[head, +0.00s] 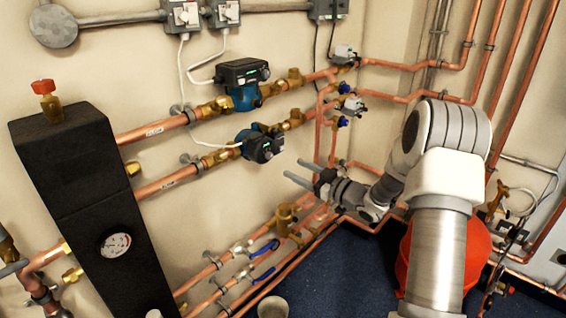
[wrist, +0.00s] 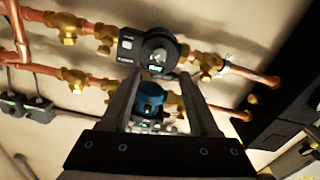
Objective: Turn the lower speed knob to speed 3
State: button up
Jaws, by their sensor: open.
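The lower pump (head: 260,145) is on the lower copper pipe in the head view, with a dark round face holding its speed knob. In the wrist view this black pump (wrist: 158,45) shows just past the fingertips, with a small lit display; the knob's setting is too small to read. The upper pump (head: 243,86), with a blue body, sits above it; in the upside-down wrist view its blue body (wrist: 150,94) shows between the fingers. My gripper (head: 294,170) is open and empty, right of and below the lower pump, apart from it. Its fingers also show in the wrist view (wrist: 160,78).
A black box (head: 85,190) with a gauge stands at left. Copper pipes and brass fittings (head: 295,117) run along the wall beside the pumps. White cables (head: 205,145) hang to the pumps. A red vessel (head: 410,270) stands behind my arm. Air in front of the lower pump looks clear.

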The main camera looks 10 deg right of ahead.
jog(key=v, duration=0.8)
